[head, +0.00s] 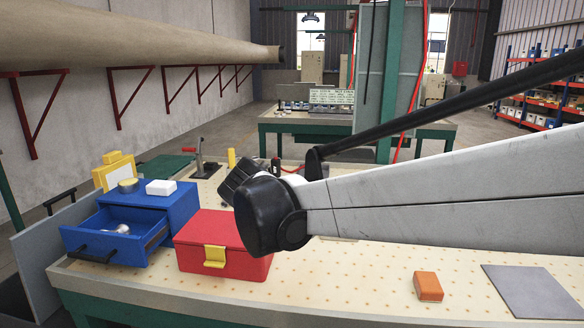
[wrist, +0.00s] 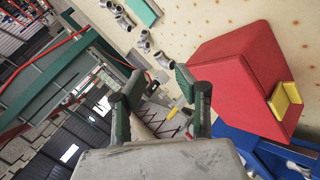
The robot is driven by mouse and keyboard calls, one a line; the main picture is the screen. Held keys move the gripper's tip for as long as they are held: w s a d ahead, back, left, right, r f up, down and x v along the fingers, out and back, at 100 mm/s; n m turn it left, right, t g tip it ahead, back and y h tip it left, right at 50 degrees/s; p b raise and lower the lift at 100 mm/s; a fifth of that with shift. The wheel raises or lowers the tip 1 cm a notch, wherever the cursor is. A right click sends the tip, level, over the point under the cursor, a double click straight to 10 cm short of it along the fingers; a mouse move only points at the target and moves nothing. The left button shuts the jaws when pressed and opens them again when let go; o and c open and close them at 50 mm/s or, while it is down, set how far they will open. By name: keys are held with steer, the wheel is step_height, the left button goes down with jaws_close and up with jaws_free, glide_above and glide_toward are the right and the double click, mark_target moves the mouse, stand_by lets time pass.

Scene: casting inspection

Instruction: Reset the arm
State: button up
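My gripper (wrist: 160,84) is in the wrist view, its two dark-green fingers apart with nothing held between them. Background and a yellow item show through the gap. In the head view my arm reaches in from the right over the bench, and its dark wrist end hides most of the gripper. A red box (head: 222,245) with a yellow latch stands shut on the bench, left of my wrist; it also shows in the wrist view (wrist: 240,75), to the right of the fingers.
A blue drawer unit (head: 180,210) has its drawer open, with a metal piece (head: 122,229) inside. An orange block (head: 428,286) and a grey mat (head: 530,292) lie at the right. Several grey pipe fittings (wrist: 145,47) lie on the perforated bench (head: 340,280).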

steer(key=s+d+r+m+g+y+p, duration=0.1)
steer(key=s+d+r+m+g+p, duration=0.2)
steer(key=s+d, duration=1.1)
steer(key=s+d+f+m+y+p, duration=0.1)
steer(key=s+d+f+m, duration=0.1)
steer(key=s, duration=0.5)
steer(key=s+d+f+m+y+p, duration=0.1)
steer(key=s+d+f+m, duration=0.1)
steer(key=s+d, duration=0.3)
steer(key=shift+s+f+m+y+p, duration=0.35)
steer(key=shift+s+m, duration=0.45)
steer(key=shift+s, duration=0.4)
steer(key=shift+r, duration=0.1)
step_height(320, 180, up, 8)
steer(key=p, duration=0.8)
steer(key=shift+r+p, duration=0.15)
steer(key=shift+p, duration=0.15)
